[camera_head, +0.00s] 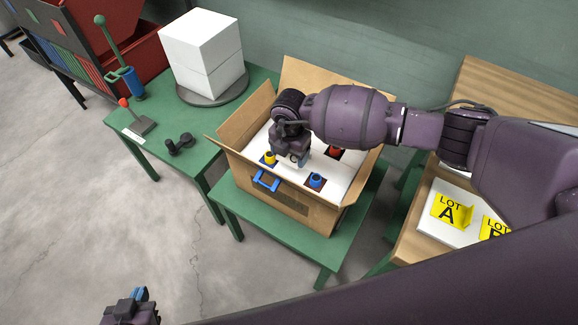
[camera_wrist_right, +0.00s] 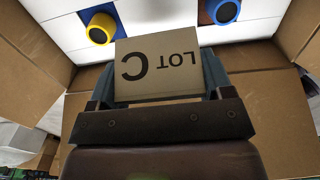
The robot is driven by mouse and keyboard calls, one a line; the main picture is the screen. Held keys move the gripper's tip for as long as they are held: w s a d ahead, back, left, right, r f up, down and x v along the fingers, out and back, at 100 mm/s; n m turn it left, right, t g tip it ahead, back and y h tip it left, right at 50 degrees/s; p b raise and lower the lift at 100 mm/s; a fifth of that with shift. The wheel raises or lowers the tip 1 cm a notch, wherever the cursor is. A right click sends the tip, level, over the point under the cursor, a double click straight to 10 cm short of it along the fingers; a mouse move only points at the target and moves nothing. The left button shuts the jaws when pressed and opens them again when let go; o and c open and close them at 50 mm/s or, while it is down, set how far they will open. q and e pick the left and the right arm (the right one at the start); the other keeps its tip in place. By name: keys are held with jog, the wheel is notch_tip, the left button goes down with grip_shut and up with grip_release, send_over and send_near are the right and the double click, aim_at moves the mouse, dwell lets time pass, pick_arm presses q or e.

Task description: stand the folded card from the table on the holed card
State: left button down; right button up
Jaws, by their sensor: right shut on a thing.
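My right gripper (camera_head: 291,158) is inside the open cardboard box, low over the white holed card (camera_head: 262,142). In the right wrist view the gripper (camera_wrist_right: 158,85) is shut on the folded card (camera_wrist_right: 158,70), whose face reads LOT C, upside down in that picture. The arm and gripper mostly hide this card in the head view. A yellow tube end (camera_head: 269,158), a blue one (camera_head: 316,180) and a red one (camera_head: 335,152) show at holes of the white card. I cannot tell whether the folded card touches it. My left gripper (camera_head: 130,310) is at the bottom edge, its jaws unclear.
The box (camera_head: 272,198) stands on a green table with its flaps open. Two yellow cards, LOT A (camera_head: 451,211) and a partly hidden one (camera_head: 492,228), are on a white sheet on the wooden table at right. White blocks (camera_head: 203,50) stand on the left green table.

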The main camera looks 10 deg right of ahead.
aim_at(290, 174)
jog(key=shift+f, duration=0.85)
notch_tip(290, 174, down, 5)
jog(key=shift+s+b, duration=0.1)
jog(key=shift+b, duration=0.85)
jog(key=shift+f, duration=0.25)
jog(key=shift+r, duration=0.15)
jog(key=shift+f, duration=0.2)
jog(key=o, duration=1)
jog(key=shift+c, duration=0.2)
